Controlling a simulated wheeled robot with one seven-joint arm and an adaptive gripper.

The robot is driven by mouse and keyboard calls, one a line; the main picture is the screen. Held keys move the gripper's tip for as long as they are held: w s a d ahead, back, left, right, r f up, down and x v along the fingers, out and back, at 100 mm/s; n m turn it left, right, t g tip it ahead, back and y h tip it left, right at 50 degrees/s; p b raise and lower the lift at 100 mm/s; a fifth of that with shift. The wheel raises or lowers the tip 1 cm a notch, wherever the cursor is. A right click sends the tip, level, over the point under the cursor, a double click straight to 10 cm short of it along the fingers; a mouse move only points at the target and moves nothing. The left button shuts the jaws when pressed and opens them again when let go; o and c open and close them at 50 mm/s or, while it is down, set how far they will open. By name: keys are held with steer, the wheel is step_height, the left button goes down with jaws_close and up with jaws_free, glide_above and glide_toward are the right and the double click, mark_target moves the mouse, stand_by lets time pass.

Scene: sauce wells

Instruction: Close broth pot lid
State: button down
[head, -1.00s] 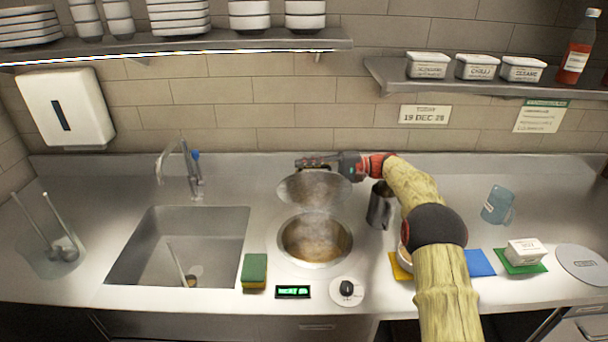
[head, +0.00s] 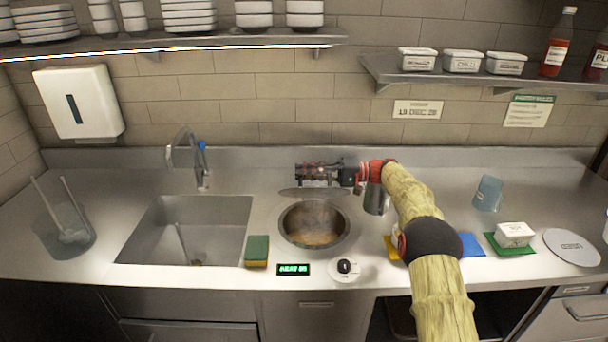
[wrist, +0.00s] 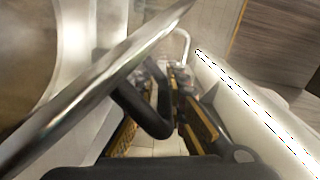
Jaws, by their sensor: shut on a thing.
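The broth pot (head: 314,238) is a round well in the counter with brown, steaming broth, and its mouth is uncovered in the head view. Its metal lid (head: 298,192) shows nearly edge-on above the pot's back rim, tilted up. My gripper (head: 312,174) is behind and above the lid. In the wrist view, the lid (wrist: 95,88) crosses diagonally, with the pot (wrist: 35,45) at upper left. My gripper (wrist: 160,115) is shut on the lid's black handle (wrist: 140,108), between its two fingers. The exact contact is partly hidden.
A metal jug (head: 376,198) stands right of the pot, close to my arm. A sponge (head: 257,250), a display (head: 293,269) and a knob (head: 345,267) lie in front. The sink (head: 150,235) is at left. A shelf (head: 450,78) hangs above at right.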

steer(key=shift+s+r, duration=0.1)
steer(key=shift+r, duration=0.25)
steer(key=c, duration=2.1)
jaws_free()
steer(key=shift+s, duration=0.1)
steer(key=shift+o, duration=1.1)
steer(key=shift+f, duration=0.1)
